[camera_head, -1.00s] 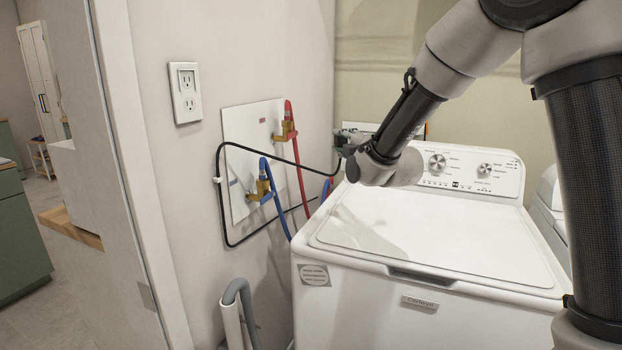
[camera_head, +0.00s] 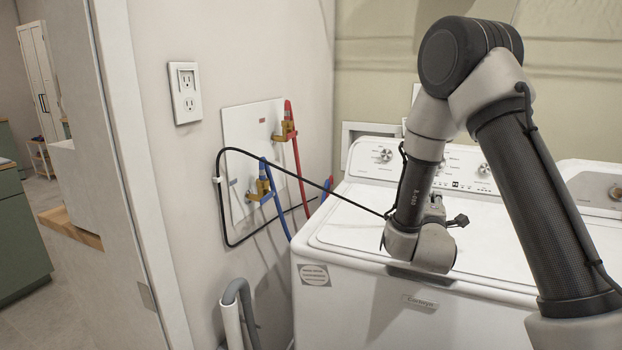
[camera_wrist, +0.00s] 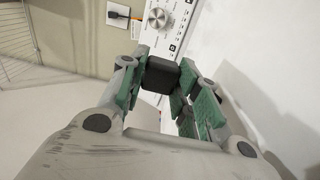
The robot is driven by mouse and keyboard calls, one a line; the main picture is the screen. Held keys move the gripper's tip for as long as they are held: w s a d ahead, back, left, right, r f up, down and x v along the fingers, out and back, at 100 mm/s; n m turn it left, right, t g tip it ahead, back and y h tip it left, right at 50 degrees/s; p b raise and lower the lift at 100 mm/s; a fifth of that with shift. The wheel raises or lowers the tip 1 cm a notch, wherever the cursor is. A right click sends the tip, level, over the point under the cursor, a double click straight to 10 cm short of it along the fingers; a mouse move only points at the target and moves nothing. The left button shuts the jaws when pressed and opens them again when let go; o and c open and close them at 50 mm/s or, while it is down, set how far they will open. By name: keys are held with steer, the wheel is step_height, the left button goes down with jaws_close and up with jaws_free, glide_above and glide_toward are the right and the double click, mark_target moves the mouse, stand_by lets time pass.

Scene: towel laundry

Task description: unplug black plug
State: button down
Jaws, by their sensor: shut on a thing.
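The black plug (camera_wrist: 166,75) is a dark block between the green-padded fingers of my gripper (camera_wrist: 160,84) in the wrist view. My gripper is shut on it. In the head view a small dark end of the plug (camera_head: 459,221) shows beside my wrist, above the washer lid; most of the gripper is hidden there. A black cord (camera_head: 300,178) runs from the left wall, stretched across to my gripper. The plug is in the air, away from the back wall.
The white washer (camera_head: 345,262) stands below my arm, its knob panel behind. Blue (camera_head: 276,205) and red hoses (camera_head: 298,160) hang from wall valves at left. An empty-looking outlet (camera_head: 185,92) is on the left wall. A wall plate with a black item (camera_wrist: 118,15) shows in the wrist view.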

steer(key=shift+n+y, duration=0.3)
steer(key=shift+y, duration=0.2)
steer(key=shift+s+a+f, duration=0.15)
steer(key=shift+s+a, duration=0.1)
steer(key=shift+a, duration=0.4)
steer(key=shift+s+a+f, duration=0.1)
steer(key=shift+s+a, duration=0.1)
steer(key=shift+a, duration=0.5)
steer(key=shift+s+a+f, duration=0.15)
steer(key=shift+s+a, duration=0.1)
steer(key=shift+a, duration=0.4)
steer(key=c, duration=1)
jaws_free()
